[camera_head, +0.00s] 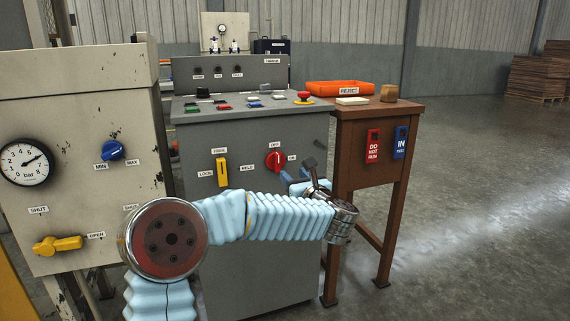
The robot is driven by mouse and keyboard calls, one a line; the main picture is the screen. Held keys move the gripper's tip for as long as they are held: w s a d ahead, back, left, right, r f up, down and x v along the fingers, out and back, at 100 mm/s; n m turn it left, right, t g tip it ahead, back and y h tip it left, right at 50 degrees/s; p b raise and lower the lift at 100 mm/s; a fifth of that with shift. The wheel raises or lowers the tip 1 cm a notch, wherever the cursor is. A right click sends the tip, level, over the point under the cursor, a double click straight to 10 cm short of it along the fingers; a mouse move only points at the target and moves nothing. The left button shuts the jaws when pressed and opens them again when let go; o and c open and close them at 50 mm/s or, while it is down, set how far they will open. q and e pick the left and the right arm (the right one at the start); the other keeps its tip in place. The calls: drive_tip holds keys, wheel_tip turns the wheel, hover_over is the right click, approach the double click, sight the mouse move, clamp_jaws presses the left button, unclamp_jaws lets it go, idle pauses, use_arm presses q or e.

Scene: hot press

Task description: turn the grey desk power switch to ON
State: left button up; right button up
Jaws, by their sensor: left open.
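The grey desk (250,235) stands in the middle of the view. On its front is a red rotary switch (274,161), with an OFF label (275,144) above it and an ON label (292,158) to its right. The switch's pointer looks roughly upright, towards OFF. My left arm crosses low in front of the desk. My left gripper (293,177) is just right of and below the switch, open, and looks apart from it. Its fingers are small and partly hidden by its own body. My right gripper is not in view.
A yellow lever (221,172) labelled FREE, LOCK and HELD is left of the switch. A red mushroom button (304,96) and several small buttons sit on the desk top. A brown table (372,112) with an orange reject tray (340,87) stands close on the right.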

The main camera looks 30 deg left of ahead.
sight(278, 159)
use_arm(q)
drive_tip(key=p+x, duration=0.1)
drive_tip(key=x, duration=1)
drive_tip(key=shift+w+a+p, duration=0.3)
clamp_jaws()
